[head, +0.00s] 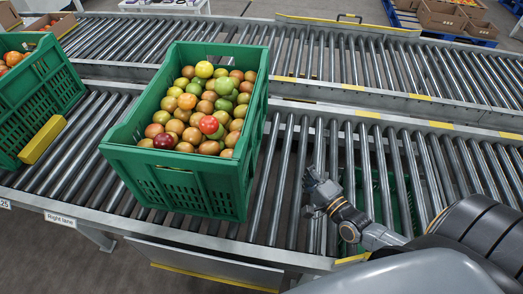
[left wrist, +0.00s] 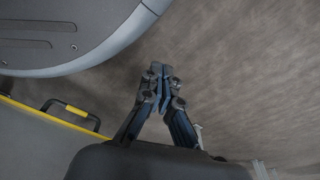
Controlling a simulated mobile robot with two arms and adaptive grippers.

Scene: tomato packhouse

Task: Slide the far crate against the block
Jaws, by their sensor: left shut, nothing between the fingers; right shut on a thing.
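A green crate (head: 185,197) full of red, orange and green tomatoes stands on the near roller lane, slightly turned in the picture. A yellow block (head: 42,140) lies to its left, beside another green crate (head: 35,95) at the left edge. Bare rollers show between the block and the middle crate. My right gripper (head: 312,192) is over the rollers right of the middle crate, with a gap between them. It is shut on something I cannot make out. My left gripper (left wrist: 160,80) shows in the left wrist view, shut and empty, above grey floor.
The near lane's rollers (head: 285,180) are bare right of the middle crate. A second roller lane (head: 340,60) runs behind, past a rail with yellow marks. Cardboard boxes (head: 440,15) stand on a blue pallet at the back right. A "Right lane" label is on the front edge.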

